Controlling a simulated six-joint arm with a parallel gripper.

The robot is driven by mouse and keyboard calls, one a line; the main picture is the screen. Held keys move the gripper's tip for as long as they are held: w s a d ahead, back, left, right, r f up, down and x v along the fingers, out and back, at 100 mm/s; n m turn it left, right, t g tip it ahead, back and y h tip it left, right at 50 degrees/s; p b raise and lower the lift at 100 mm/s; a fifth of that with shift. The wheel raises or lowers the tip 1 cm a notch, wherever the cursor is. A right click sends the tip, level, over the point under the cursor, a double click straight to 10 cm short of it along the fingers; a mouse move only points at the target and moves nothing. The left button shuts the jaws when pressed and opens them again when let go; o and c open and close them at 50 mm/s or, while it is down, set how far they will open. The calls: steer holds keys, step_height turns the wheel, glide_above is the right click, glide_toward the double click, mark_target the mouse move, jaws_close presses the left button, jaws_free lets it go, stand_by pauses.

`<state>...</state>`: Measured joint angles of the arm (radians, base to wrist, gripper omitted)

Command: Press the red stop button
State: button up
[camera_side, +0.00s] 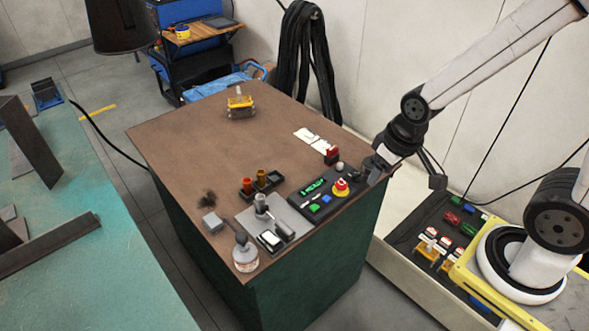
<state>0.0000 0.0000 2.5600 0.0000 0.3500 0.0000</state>
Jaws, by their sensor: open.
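The red stop button (341,185) is a round red cap on a yellow collar. It sits on a black control panel (312,187) with green lit displays and small blue and green buttons, at the right front corner of the brown-topped table. My gripper (370,170) is at the table's right edge, to the right of the button and apart from it in the picture. Its fingers are small and partly hidden here, and nothing shows held between them. I cannot tell its height above the panel.
A red block (331,155) stands behind the panel. The table's (205,135) middle is mostly clear.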

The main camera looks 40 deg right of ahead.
steer(key=shift+c, duration=0.2)
jaws_close()
stand_by(1.4)
